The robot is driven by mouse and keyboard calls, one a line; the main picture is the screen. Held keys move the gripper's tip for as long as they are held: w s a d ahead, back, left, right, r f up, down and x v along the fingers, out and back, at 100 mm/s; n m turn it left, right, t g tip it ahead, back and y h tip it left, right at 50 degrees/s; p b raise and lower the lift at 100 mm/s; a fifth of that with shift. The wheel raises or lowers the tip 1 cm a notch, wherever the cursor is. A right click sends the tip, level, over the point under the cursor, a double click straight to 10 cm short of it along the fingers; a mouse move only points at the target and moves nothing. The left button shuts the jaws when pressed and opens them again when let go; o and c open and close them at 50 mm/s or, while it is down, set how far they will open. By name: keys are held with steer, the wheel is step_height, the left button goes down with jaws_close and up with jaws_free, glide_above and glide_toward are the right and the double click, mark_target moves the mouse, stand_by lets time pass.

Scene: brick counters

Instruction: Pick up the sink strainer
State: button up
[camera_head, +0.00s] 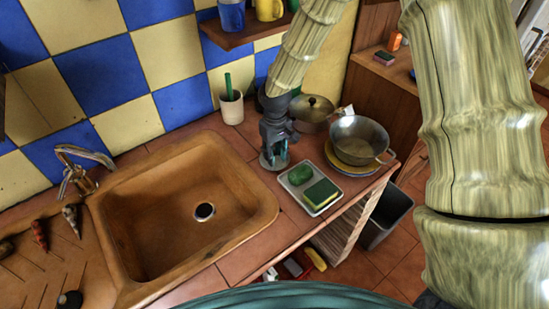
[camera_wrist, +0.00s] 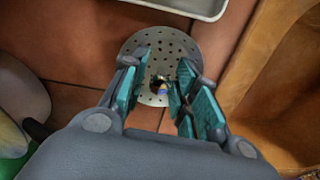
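The sink strainer (camera_wrist: 172,42) is a round grey metal disc full of small holes with a small knob at its middle. It lies flat on the brown tiled counter, and in the head view its rim (camera_head: 265,164) shows below my fingers. My gripper (camera_wrist: 163,65) is over the strainer, with its teal finger pads apart on either side of the knob. A gap shows between the pads and the knob. In the head view my gripper (camera_head: 275,153) points down, right of the sink. The fingers hide part of the disc.
The sink basin (camera_head: 160,235) is left of my gripper. A tray (camera_head: 325,208) with a green sponge (camera_head: 321,194) and a green oval item (camera_head: 300,174) is close at the lower right. A pot (camera_head: 358,140) and a white cup (camera_head: 231,108) stand nearby.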

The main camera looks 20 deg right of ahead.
jaws_close()
steer(key=shift+w, duration=0.1)
